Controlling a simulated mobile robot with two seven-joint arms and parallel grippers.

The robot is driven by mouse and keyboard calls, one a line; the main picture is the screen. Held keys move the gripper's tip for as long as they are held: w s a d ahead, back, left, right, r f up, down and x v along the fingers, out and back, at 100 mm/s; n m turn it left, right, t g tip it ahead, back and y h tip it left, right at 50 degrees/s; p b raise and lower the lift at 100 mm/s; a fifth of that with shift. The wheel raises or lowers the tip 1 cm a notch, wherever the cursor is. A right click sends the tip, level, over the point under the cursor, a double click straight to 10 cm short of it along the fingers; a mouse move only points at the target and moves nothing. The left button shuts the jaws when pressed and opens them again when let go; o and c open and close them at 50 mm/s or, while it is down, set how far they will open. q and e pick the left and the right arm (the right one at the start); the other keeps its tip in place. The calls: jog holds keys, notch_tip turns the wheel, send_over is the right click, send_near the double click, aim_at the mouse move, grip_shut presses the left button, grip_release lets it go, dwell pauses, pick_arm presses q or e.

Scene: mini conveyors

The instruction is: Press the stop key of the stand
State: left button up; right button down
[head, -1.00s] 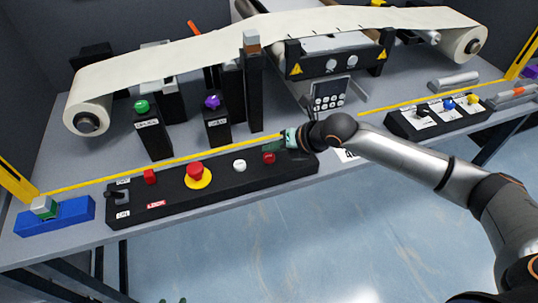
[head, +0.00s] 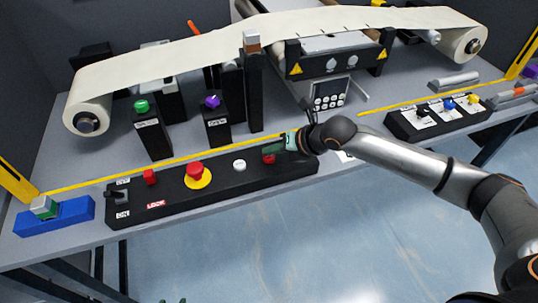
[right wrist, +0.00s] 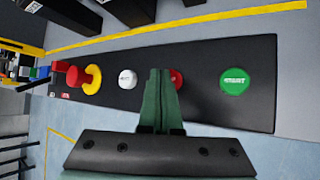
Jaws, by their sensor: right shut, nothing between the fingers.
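The stand is a long black panel (head: 220,182) at the table's front edge. A small red key (head: 269,159) sits on it, right of a white key (head: 239,165); no stop label is readable. In the right wrist view the red key (right wrist: 177,80) is partly hidden behind my fingers, between the white key (right wrist: 127,79) and a green START key (right wrist: 235,80). My right gripper (head: 270,150) is shut and empty, its green fingertips at or just above the red key. I cannot tell whether they touch it. My left gripper is not in view.
A red mushroom button on a yellow ring (head: 198,184), a red key (head: 149,176) and a lever (head: 117,194) are on the same panel. Posts with green (head: 141,106) and purple (head: 211,101) knobs stand behind it. A keypad (head: 331,95) stands behind my gripper.

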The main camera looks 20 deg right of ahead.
aim_at(272, 159)
jog(key=shift+f, duration=0.55)
dwell(0.4)
dwell(0.4)
jog(key=shift+r+p, duration=0.75)
jog(key=shift+r, duration=0.15)
notch_tip(272, 159, up, 5)
jog(key=p, duration=0.5)
jog(key=shift+r, duration=0.15)
